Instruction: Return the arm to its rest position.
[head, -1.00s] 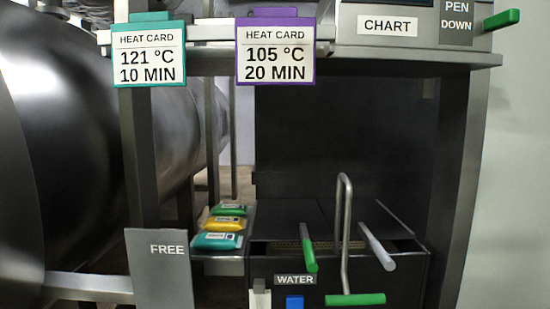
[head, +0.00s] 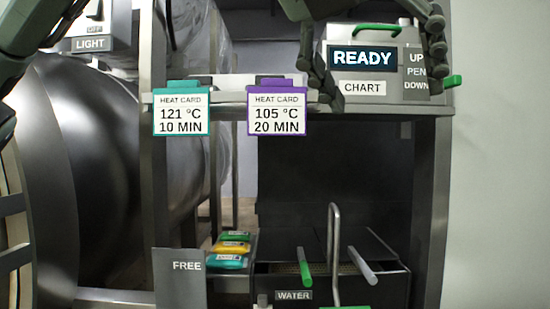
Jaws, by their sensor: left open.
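My left gripper (head: 381,82) is in the upper right of the head view. Its two dark fingers hang far apart, one on each side of the chart recorder's front, with nothing seen between them but the recorder behind. I cannot tell whether the fingers touch it. Dark links of my arm (head: 35,35) fill the upper left corner. My right gripper is not in view.
The chart recorder (head: 362,88) stands on a shelf, its display reading READY. Two heat cards, teal (head: 181,116) and purple (head: 277,115), hang at the shelf edge. Below are stacked pouches (head: 230,249), a FREE plate (head: 180,280) and a dark water bath (head: 385,287) with handles.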

